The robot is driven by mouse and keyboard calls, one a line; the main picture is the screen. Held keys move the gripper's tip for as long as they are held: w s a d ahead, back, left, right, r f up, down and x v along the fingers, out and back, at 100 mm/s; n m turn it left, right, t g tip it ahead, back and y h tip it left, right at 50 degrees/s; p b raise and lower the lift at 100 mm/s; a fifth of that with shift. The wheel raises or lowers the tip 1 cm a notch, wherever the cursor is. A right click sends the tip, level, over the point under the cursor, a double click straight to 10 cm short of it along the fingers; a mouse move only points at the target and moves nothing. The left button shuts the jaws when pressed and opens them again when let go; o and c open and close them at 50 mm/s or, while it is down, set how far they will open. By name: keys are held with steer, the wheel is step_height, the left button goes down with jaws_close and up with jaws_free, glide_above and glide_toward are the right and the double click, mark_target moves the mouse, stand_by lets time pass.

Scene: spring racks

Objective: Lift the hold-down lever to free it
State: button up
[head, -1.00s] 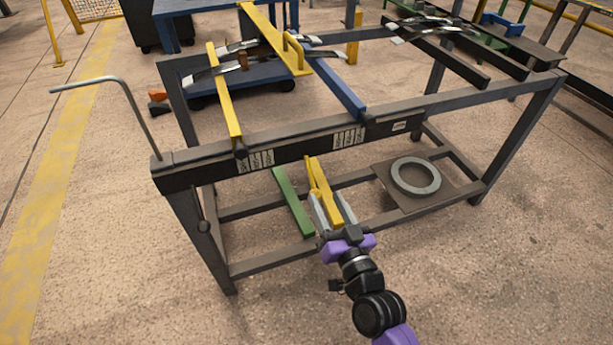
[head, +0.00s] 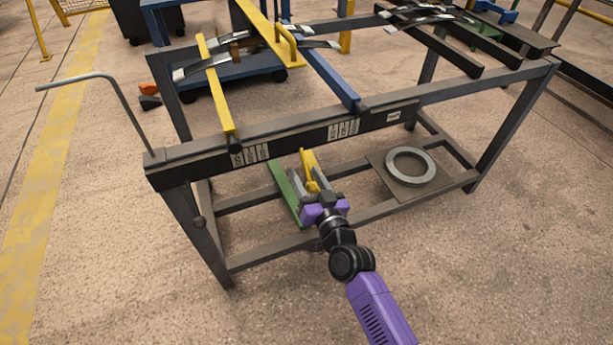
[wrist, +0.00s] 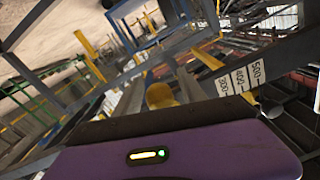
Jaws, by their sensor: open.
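A yellow bar with a raised loop handle (head: 287,42) lies across the leaf springs on top of the rack. A second yellow piece (head: 308,163) shows low in front of the rack, below its front beam. My gripper (head: 307,176) is open around this lower piece, with a grey finger on each side. In the wrist view, its rounded yellow end (wrist: 160,95) lies between my fingers. I cannot tell whether the fingers touch it. I cannot tell for sure which yellow piece is the hold-down lever.
The dark front beam (head: 290,145) with white labels is just above and beyond my gripper. A green bar (head: 284,186) lies to its left. A grey ring (head: 409,166) rests on a lower plate at right. A bent grey rod (head: 122,100) rises at the left corner.

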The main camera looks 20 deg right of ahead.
steer(key=shift+c, duration=0.2)
jaws_close()
stand_by(1.2)
